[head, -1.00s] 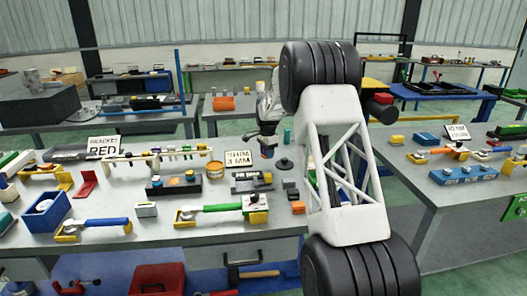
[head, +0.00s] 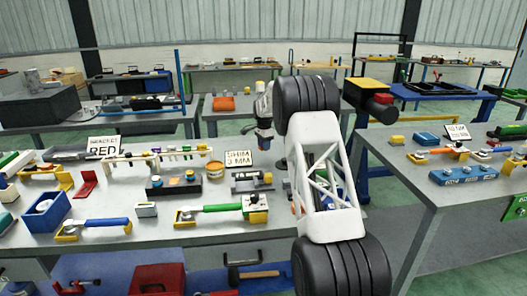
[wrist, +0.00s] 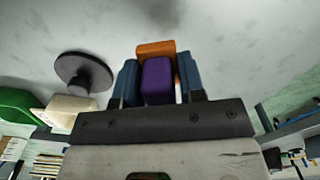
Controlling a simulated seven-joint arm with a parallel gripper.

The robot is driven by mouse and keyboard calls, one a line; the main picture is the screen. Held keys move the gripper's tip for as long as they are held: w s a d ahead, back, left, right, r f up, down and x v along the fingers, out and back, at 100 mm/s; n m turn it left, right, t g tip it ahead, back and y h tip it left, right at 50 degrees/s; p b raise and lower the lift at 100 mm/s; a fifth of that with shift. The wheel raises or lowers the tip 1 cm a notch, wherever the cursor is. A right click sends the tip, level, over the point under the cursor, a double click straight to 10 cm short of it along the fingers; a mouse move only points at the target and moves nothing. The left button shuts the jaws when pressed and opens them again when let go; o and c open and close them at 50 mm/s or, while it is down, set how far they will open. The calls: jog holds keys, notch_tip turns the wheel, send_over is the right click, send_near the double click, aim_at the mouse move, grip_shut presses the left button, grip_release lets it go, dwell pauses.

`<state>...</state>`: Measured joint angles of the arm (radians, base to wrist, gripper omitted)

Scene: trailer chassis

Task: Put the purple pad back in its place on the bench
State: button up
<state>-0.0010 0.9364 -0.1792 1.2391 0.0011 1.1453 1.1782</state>
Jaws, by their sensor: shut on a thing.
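The purple pad (wrist: 157,82) is between the two blue fingers of my gripper (wrist: 158,84) in the wrist view, and the gripper is shut on it. An orange block (wrist: 155,47) shows just past the pad; I cannot tell whether they touch. In the head view my gripper (head: 265,143) points down over the right part of the near bench (head: 150,205). The pad cannot be made out there. The pad's place on the bench cannot be made out.
A dark round knob-like thing (wrist: 82,72) is beside the gripper in the wrist view. On the bench are an orange tin (head: 215,169), a white sign (head: 239,159) and a green-handled tool (head: 222,208). My arm hides the bench's right end.

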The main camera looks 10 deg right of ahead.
aim_at(264, 155)
jog(key=shift+w, duration=0.8)
jog(key=shift+f, duration=0.1)
jog(key=shift+f, duration=1.7)
jog(key=shift+f, duration=0.2)
jog(key=o, duration=0.9)
jog(key=shift+r, duration=0.15)
jog(key=shift+r, duration=6)
